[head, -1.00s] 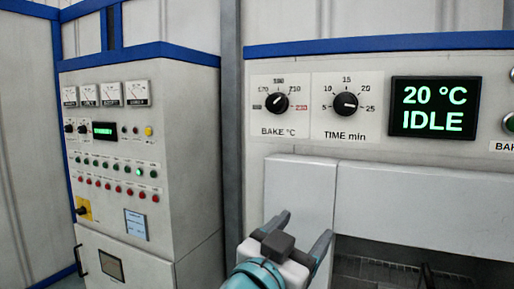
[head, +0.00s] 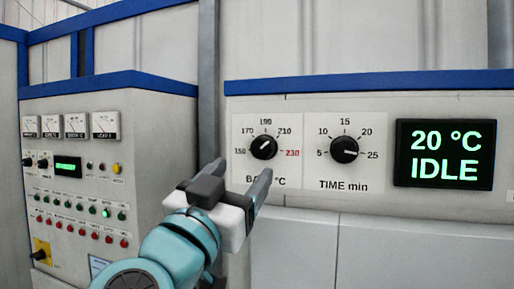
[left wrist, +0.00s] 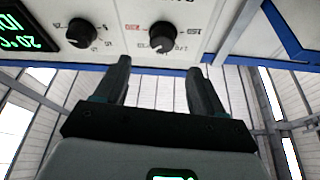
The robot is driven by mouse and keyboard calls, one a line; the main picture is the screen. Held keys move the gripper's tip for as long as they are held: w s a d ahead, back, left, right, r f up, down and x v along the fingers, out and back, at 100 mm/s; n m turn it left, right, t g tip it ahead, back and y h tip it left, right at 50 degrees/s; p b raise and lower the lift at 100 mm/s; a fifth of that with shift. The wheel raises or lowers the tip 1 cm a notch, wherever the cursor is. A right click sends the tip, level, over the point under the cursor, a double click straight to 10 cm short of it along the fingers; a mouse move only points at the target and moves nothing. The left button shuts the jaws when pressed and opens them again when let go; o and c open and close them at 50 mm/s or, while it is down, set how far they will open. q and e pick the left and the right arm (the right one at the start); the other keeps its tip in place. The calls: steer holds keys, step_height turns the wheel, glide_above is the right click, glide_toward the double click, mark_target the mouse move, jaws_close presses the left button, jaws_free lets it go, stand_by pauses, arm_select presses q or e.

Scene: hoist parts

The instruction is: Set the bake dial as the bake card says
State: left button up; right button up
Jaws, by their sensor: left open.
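The bake dial (head: 264,147) is a round black knob on a white plate marked 150 to 230, on the oven panel. Its white mark seems to point up and right, towards 210. My left gripper (head: 240,172) is open and empty, just below and left of the dial, hiding part of the BAKE label. In the left wrist view the bake dial (left wrist: 162,36) lies beyond the gap between the open fingers (left wrist: 160,64), apart from them. No readable bake card shows. My right gripper is out of view.
The time dial (head: 344,150) is just right of the bake dial, its mark towards 25. A display (head: 444,154) reads 20 °C IDLE. A control cabinet (head: 150,130) with meters and buttons stands at the left, with a small unreadable blue-edged label (head: 98,265).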

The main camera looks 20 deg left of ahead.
mark_target(261, 148)
arm_select(q)
steer(key=p+x, duration=0.1)
steer(key=x, duration=0.7)
steer(key=shift+w+a+r+p, duration=0.1)
steer(key=shift+a+p, duration=0.05)
steer(key=shift+p, duration=0.15)
steer(key=shift+w+r, duration=0.15)
steer(key=shift+w, duration=0.1)
steer(key=shift+w, duration=0.1)
steer(key=c, duration=0.9)
